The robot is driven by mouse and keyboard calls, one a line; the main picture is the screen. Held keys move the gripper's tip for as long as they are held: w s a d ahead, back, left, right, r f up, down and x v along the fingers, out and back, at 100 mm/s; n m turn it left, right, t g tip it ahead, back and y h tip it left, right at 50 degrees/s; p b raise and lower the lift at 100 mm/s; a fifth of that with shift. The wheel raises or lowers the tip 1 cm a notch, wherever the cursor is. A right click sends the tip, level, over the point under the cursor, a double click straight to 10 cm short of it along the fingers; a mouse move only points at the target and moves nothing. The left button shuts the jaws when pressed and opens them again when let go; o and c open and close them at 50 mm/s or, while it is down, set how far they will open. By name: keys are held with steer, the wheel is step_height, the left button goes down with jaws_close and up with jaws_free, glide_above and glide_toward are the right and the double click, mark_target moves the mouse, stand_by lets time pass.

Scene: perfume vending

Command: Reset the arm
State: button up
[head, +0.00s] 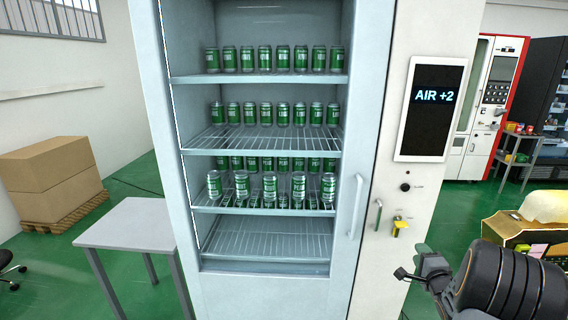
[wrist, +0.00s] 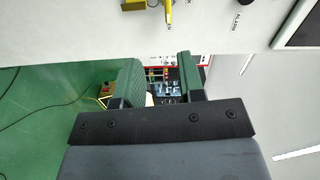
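My arm shows dark at the lower right of the head view, in front of the vending machine's right side. In the wrist view my gripper (wrist: 160,78) has its two green-padded fingers apart, with nothing held between them. Its fingers are near the machine's white front panel (wrist: 120,38), which fills the top of that view. The vending machine (head: 365,150) stands upright in the middle of the head view, with green cans (head: 270,186) on several shelves. Its lowest visible shelf (head: 265,240) is empty.
A yellow piece (head: 400,226) sticks out of the panel beside a handle (head: 377,215), below the screen (head: 431,110). A grey table (head: 130,225) and cardboard boxes (head: 50,180) stand at the left. A yellow-black case (head: 515,232) is at the right. Green floor shows between them.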

steer(key=s+d+f+n+g+h, duration=0.2)
steer(key=s+f+n+g, duration=0.25)
steer(key=f+g, duration=0.3)
steer(key=s+a+n+g, duration=0.3)
steer(key=s+a+g, duration=0.1)
steer(key=s, duration=0.1)
steer(key=s+a+r+n+y, duration=0.1)
steer(key=s+a+r+n, duration=0.2)
steer(key=a, duration=0.6)
steer(key=s+a+r+n+g+y, duration=0.1)
steer(key=s+a+r+n, duration=0.3)
steer(key=a, duration=0.6)
steer(key=s+a+r+n+g+y, duration=0.1)
steer(key=s+a+r+n, duration=0.3)
steer(key=a, duration=0.5)
steer(key=shift+a+r+y, duration=0.15)
steer(key=shift+r+y, duration=0.7)
steer(key=shift+y, duration=0.05)
steer(key=shift+o, duration=0.3)
steer(key=shift+s, duration=0.15)
